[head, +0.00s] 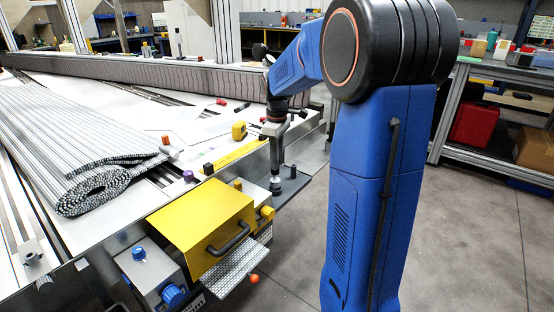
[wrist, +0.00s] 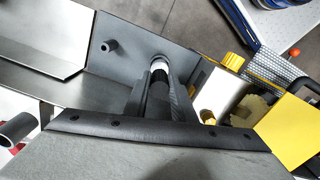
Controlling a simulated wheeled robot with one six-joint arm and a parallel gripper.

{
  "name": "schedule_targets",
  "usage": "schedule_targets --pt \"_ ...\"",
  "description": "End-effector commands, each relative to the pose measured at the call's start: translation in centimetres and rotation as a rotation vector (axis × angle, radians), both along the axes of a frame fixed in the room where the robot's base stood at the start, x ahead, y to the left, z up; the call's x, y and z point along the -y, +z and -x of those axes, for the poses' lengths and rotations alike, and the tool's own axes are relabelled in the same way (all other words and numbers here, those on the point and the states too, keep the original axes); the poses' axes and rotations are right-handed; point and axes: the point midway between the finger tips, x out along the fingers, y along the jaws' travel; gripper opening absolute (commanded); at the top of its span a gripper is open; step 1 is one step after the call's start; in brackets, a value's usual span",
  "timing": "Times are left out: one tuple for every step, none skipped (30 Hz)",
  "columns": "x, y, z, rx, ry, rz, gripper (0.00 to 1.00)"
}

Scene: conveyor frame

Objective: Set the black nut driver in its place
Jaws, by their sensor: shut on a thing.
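My gripper (head: 276,174) points straight down over a dark grey bracket plate (head: 294,187) at the edge of the conveyor frame. In the wrist view its two fingers are shut on the black nut driver (wrist: 160,76), which shows as a dark shaft between them. A pale ring (wrist: 160,62) shows at the driver's far end, against the grey plate (wrist: 140,40). The driver looks upright over the plate. The fingers hide most of it, and I cannot tell how deep its end sits.
A yellow box with a black handle (head: 205,228) and yellow knobs (wrist: 233,62) are close by. A rolled ribbed belt (head: 85,145) lies on the conveyor at left. Open floor lies at right.

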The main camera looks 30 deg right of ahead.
Motion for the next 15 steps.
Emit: schedule_targets --pt "0.0 -0.1 0.0 0.000 0.000 0.000 0.01" --pt "0.0 -0.1 0.0 0.000 0.000 0.000 0.01" --pt "0.0 -0.2 0.0 0.000 0.000 0.000 0.01" --pt "0.0 -0.3 0.0 0.000 0.000 0.000 0.01" --pt "0.0 -0.4 0.0 0.000 0.000 0.000 0.01" --pt "0.0 -0.5 0.0 0.000 0.000 0.000 0.01" --pt "0.0 -0.5 0.0 0.000 0.000 0.000 0.01" --pt "0.0 -0.6 0.0 0.000 0.000 0.000 0.01" --pt "0.0 -0.7 0.0 0.000 0.000 0.000 0.01" --pt "0.0 -0.8 0.0 -0.001 0.000 -0.001 0.01" --pt "0.0 -0.9 0.0 -0.001 0.000 -0.001 0.01" --pt "0.0 -1.0 0.0 -0.001 0.000 0.000 0.01" --pt "0.0 -1.0 0.0 -0.001 0.000 0.000 0.01" --pt "0.0 -1.1 0.0 -0.001 0.000 0.000 0.01" --pt "0.0 -1.2 0.0 -0.001 0.000 0.000 0.01"
